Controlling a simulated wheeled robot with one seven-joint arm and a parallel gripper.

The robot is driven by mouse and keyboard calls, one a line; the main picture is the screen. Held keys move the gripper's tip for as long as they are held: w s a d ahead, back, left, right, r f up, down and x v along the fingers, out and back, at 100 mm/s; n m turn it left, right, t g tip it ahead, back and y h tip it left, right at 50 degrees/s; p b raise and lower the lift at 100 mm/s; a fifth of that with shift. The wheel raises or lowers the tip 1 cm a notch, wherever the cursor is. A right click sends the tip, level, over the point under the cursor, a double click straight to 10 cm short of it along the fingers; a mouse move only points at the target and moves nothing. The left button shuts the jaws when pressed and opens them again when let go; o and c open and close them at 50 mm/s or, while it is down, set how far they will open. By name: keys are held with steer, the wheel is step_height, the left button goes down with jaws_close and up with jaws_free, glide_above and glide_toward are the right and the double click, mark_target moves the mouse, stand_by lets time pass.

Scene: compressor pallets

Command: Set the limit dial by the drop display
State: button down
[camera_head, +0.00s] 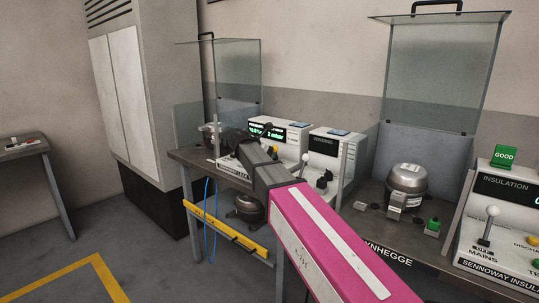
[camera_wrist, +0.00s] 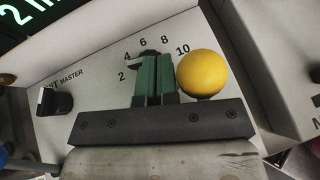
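My gripper (camera_wrist: 156,60) is at the limit dial's scale (camera_wrist: 143,43), marked 2, 4, 6, 8 and 10. Its two green-padded fingers stand close together with a thin dark slit between them. They hide the dial's knob and pointer, so I cannot tell whether they hold it. The drop display (camera_wrist: 18,18) is cut off at the wrist view's upper left and shows a green 2. In the head view the display (camera_head: 275,134) appears to read 2 mbar, on a white tester (camera_head: 292,151). My arm hides the dial there.
A yellow ball knob (camera_wrist: 202,74) is close to the right of the fingers. A black switch (camera_wrist: 56,101) marked MASTER is at the left. A second white tester (camera_head: 325,146), a compressor (camera_head: 407,179) and an insulation tester (camera_head: 508,218) with a green GOOD sign (camera_head: 504,157) stand rightward.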

steer(key=shift+w+d, duration=0.25)
steer(key=shift+d, duration=0.05)
